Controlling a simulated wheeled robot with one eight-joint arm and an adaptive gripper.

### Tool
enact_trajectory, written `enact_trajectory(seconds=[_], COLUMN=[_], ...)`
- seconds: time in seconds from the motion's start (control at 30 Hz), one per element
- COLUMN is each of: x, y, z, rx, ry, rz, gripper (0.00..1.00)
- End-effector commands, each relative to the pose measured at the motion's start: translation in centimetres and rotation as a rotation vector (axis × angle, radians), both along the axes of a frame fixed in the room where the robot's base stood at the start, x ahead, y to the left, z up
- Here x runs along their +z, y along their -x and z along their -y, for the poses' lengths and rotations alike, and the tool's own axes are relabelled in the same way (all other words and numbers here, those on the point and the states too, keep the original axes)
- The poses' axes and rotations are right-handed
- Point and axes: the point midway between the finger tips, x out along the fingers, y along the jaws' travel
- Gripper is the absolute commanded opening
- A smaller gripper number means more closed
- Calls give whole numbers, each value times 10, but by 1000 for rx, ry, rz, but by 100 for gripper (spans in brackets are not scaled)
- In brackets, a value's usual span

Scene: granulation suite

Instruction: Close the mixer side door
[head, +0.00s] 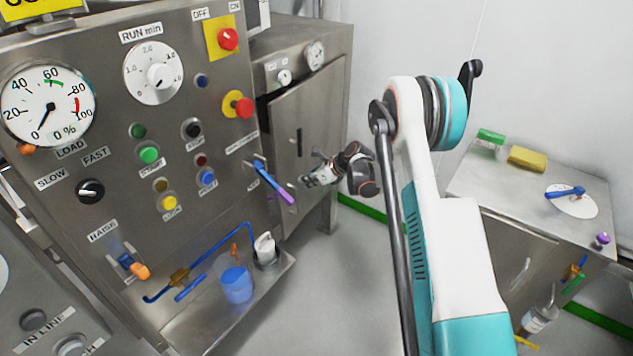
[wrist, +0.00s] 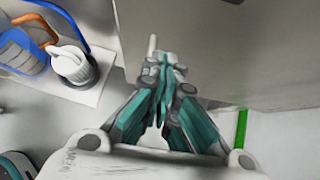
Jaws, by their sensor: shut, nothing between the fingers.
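The mixer side door (head: 315,110) is a grey metal panel with a dark upright handle (head: 299,142). It is on the side cabinet, right of the control panel in the head view. A dark gap shows along its upper left edge, so it looks ajar. My gripper (head: 312,178) is shut and empty in front of the lower part of the door. In the wrist view my closed fingertips (wrist: 165,62) point toward a large plain grey panel (wrist: 235,45), probably the door. I cannot tell whether they touch it.
The control panel (head: 115,205) with a blue-purple lever (head: 272,182) stands left of my gripper. Below it, a shelf (head: 215,325) holds a blue-filled beaker (head: 237,285) and a white-capped item (head: 265,248). A side bench (head: 490,190) stands right. Floor between is clear.

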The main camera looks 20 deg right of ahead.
Motion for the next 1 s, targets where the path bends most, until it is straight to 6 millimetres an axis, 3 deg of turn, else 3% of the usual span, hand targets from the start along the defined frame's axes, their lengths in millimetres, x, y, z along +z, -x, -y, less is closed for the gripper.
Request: enact_trajectory(seconds=[0.23, 0.77, 1.0], x=[1, 2, 2], y=[-21, -28, -56], z=[-21, -27, -57], rx=[1, 2, 4], ry=[1, 1, 0], rz=[-1, 1, 0], gripper=[0, 0, 0])
